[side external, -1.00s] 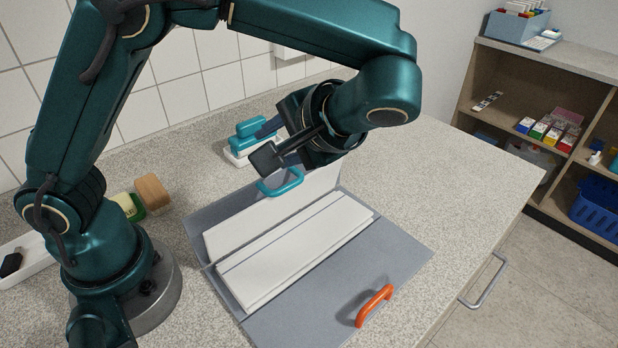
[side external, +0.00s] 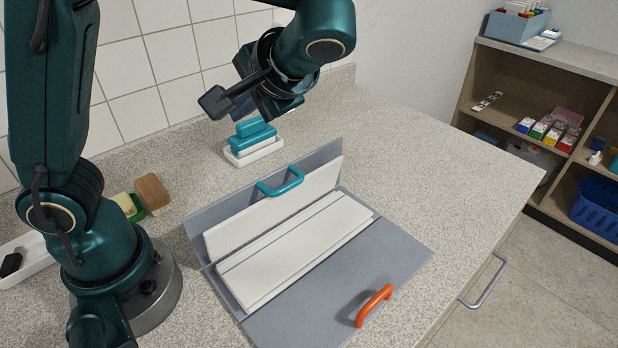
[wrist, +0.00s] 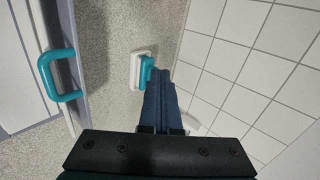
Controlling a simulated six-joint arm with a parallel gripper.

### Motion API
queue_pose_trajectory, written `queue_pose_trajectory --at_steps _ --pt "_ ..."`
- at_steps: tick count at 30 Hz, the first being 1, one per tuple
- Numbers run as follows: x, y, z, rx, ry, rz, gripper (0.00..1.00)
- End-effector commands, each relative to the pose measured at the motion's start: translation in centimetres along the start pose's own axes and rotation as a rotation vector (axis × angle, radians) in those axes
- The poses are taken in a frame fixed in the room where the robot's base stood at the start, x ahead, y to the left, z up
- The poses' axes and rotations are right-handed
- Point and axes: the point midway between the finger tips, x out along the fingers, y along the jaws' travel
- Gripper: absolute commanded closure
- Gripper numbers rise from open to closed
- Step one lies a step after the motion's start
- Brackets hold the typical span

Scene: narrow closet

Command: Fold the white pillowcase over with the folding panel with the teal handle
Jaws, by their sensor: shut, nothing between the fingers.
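The folding panel with the teal handle (side external: 207,216) stands raised at a steep tilt on the back side of the grey folding board. Its teal handle (side external: 280,184) is at the top edge and also shows in the wrist view (wrist: 62,76). The white pillowcase (side external: 298,250) lies on the board's middle, with its back part standing up against the raised panel. My gripper (side external: 258,108) is above and behind the panel, clear of the handle. In the wrist view its dark blue fingers (wrist: 162,78) are shut together with nothing between them.
The board's front panel with an orange handle (side external: 374,306) lies flat. A teal brush-like item (side external: 253,133) in a white tray stands behind the board, below my gripper. A wooden block and sponge (side external: 152,194) are at left. Tiled wall (side external: 160,75) is close behind. The right counter is clear.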

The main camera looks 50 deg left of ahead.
Motion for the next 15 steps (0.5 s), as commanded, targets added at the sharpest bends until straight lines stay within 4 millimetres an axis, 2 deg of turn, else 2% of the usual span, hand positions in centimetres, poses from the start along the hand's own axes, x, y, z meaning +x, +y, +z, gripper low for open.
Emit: queue_pose_trajectory --at_steps 5,8,12,15 --pt "-0.9 2.0 2.0 -0.265 -0.117 0.089 1.00" --pt "-1.2 3.4 3.4 -0.485 -0.289 0.141 1.00" --pt "-1.8 5.0 4.8 -0.837 -0.628 0.163 1.00" --pt "-2.4 5.6 4.7 -1.110 -0.943 0.131 1.00"
